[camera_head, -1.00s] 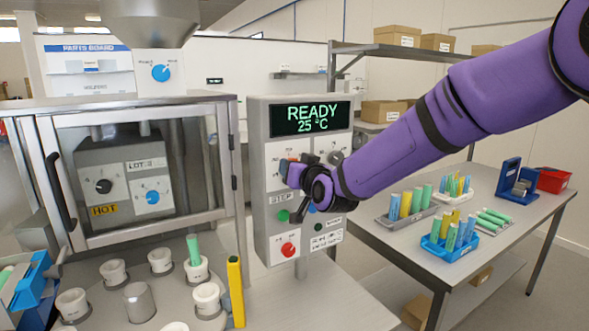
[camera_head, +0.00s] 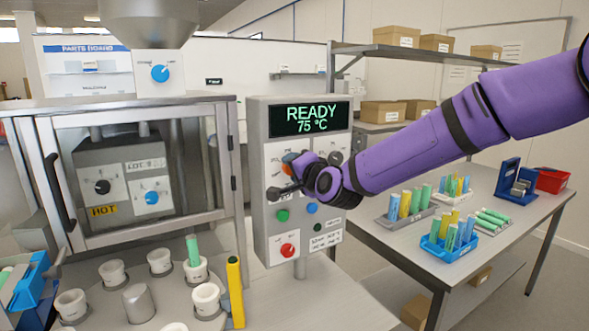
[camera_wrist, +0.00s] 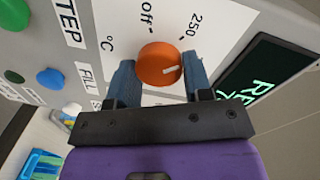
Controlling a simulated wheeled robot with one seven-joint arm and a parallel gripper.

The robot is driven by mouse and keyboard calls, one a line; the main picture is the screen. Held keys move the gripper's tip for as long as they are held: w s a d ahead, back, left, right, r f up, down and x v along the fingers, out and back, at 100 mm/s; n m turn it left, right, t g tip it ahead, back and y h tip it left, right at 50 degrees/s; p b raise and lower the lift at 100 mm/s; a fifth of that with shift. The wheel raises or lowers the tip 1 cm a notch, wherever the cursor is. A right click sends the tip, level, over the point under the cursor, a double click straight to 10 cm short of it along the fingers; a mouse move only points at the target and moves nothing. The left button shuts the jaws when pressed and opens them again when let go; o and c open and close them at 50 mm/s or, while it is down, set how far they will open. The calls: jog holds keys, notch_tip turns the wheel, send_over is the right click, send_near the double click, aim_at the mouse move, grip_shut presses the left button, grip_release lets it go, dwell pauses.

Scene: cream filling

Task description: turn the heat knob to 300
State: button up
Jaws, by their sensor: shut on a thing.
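The heat knob is a round orange knob (camera_wrist: 156,62) on the grey control panel (camera_head: 258,215), with "off", "250" and "°C" printed around it. My gripper (camera_head: 291,163) has one blue finger on each side of it and is shut on it. In the wrist view the knob's white mark points right and slightly up. In the head view my gripper mostly hides the knob. The display (camera_head: 311,119) above reads READY 75 °C.
Below my gripper are a green button (camera_head: 282,215), a blue button (camera_head: 311,208) and a red knob (camera_head: 287,250). A glass-fronted cabinet (camera_head: 140,180) stands left of the panel. A table (camera_head: 400,243) with trays of coloured tubes is at the right.

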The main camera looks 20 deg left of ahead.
jog(key=shift+w+f+m+g+y, duration=0.1)
jog(key=shift+m+g+y, duration=0.25)
jog(key=shift+m, duration=3.65)
jog(key=o, duration=0.9)
jog(key=shift+d, duration=0.1)
jog(key=v, duration=1)
jog(key=shift+s+d, duration=0.25)
jog(key=shift+d, duration=0.05)
